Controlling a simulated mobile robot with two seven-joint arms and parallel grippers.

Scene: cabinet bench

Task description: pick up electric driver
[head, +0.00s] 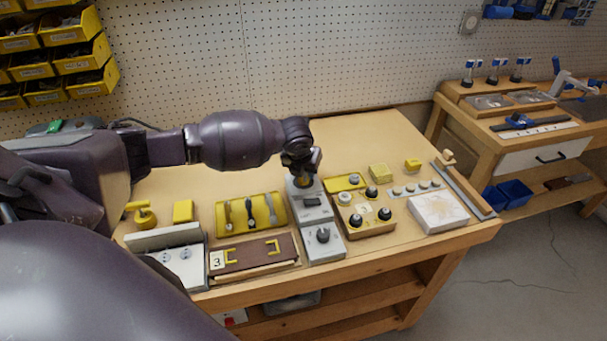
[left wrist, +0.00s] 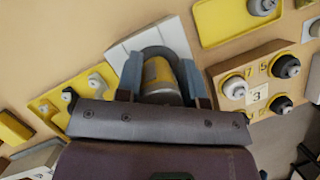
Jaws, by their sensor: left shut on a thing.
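The electric driver, a dark grey tool with a yellow band, stands in or over a light grey stand (head: 306,200) at the middle of the bench. Most of the driver is hidden by my left gripper (head: 302,172) in the head view. In the left wrist view the driver (left wrist: 161,75) sits between the two blue-grey fingers of my left gripper (left wrist: 165,82), which is shut on it from above. The light stand (left wrist: 125,52) shows behind it. I cannot tell whether the driver is clear of the stand. My right gripper is not in view.
Left of the stand are a yellow tool tray (head: 240,222) and a brown board (head: 275,262) marked 3. Right of it are a knob box (head: 362,232) and a white block (head: 437,212). A grey knob unit (head: 323,243) stands in front.

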